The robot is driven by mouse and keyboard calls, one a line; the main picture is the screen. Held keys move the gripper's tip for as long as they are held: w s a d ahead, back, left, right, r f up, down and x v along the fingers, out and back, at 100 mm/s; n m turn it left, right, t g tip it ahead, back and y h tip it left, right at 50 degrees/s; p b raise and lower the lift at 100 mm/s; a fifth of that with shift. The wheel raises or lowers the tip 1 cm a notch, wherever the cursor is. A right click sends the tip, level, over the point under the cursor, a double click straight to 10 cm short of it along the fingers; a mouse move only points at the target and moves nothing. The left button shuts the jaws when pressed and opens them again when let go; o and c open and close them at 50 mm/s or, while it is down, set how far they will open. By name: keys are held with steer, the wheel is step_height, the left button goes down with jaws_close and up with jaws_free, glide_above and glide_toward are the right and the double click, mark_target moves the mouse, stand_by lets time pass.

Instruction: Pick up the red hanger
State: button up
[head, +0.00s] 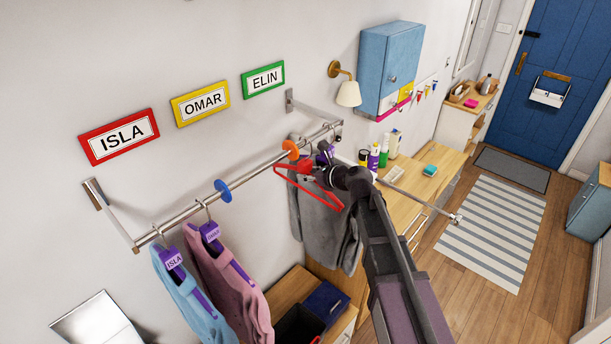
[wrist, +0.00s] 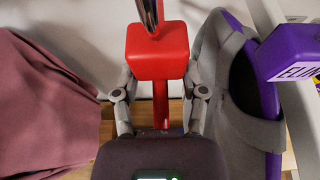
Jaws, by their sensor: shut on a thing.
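The red hanger (head: 306,168) hangs at the rail in the head view, near the orange disc, with no garment on it. In the wrist view, its red block (wrist: 158,50) is at the top centre, just below the metal rail end or hook. My gripper (head: 320,172) is at the hanger's upper part in the head view. In the wrist view, my gripper's fingers (wrist: 160,78) stand on both sides of the block and are closed on the hanger. The lower part of the hanger is partly hidden by my gripper.
The metal rail (head: 180,217) carries a blue disc (head: 223,190) and an orange disc (head: 290,150). Blue (head: 200,310) and pink (head: 235,280) garments hang left on purple hangers. A grey garment (head: 325,235) hangs close behind the red hanger. A wooden counter with bottles stands right.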

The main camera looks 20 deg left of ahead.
mark_target(309, 163)
jaws_close()
steer(key=shift+r, duration=0.1)
step_height(309, 163, up, 3)
steer(key=p, duration=0.3)
steer(key=shift+r+p, duration=0.2)
steer(key=shift+p, duration=0.15)
steer(key=s+d+r+p, duration=0.1)
steer(key=s+d, duration=0.7)
steer(key=s, duration=0.5)
steer(key=shift+s+r, duration=0.15)
steer(key=shift+s, duration=0.1)
steer(key=shift+d, duration=0.15)
